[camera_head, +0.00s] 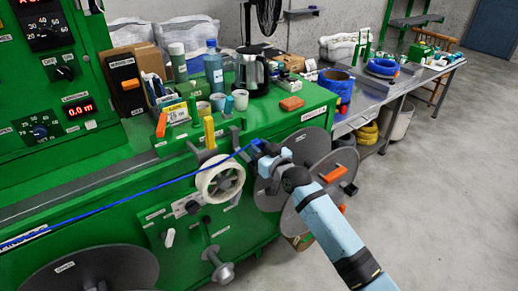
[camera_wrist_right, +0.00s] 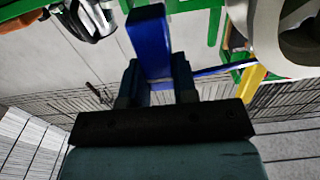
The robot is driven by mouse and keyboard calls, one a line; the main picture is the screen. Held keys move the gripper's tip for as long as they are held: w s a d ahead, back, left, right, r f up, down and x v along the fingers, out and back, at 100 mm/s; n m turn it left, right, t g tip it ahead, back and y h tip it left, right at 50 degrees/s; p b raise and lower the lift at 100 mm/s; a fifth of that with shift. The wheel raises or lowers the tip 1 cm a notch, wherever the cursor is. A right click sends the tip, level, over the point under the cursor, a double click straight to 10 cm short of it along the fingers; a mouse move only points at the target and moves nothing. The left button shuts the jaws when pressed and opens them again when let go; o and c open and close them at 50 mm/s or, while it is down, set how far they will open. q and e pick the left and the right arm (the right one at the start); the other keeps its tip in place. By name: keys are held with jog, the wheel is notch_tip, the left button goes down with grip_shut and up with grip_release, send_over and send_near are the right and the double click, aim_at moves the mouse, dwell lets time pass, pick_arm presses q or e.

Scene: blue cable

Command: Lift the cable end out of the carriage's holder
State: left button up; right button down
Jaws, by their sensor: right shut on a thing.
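The blue cable (camera_head: 130,196) runs from the left edge across the front of the green machine, over the white roll, to my right gripper (camera_head: 257,149). My right gripper is shut on the cable's end, near the carriage at the machine's right part. In the right wrist view a thick blue piece, the cable end (camera_wrist_right: 150,42), sits between the two fingers of my gripper (camera_wrist_right: 156,80). The thin cable leads off to the right behind it. The holder is not clearly made out, so I cannot tell whether the end touches it. My left gripper is not in view.
The white roll (camera_head: 220,179) is just left of and below my gripper. Grey reel discs (camera_head: 309,147) stand close to its right. A yellow handle (camera_head: 209,132), a kettle (camera_head: 251,73) and bottles stand on or above the green bench. Open floor lies at the right.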

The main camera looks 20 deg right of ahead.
jog(key=shift+r+p, duration=1.45)
jog(key=shift+r, duration=0.3)
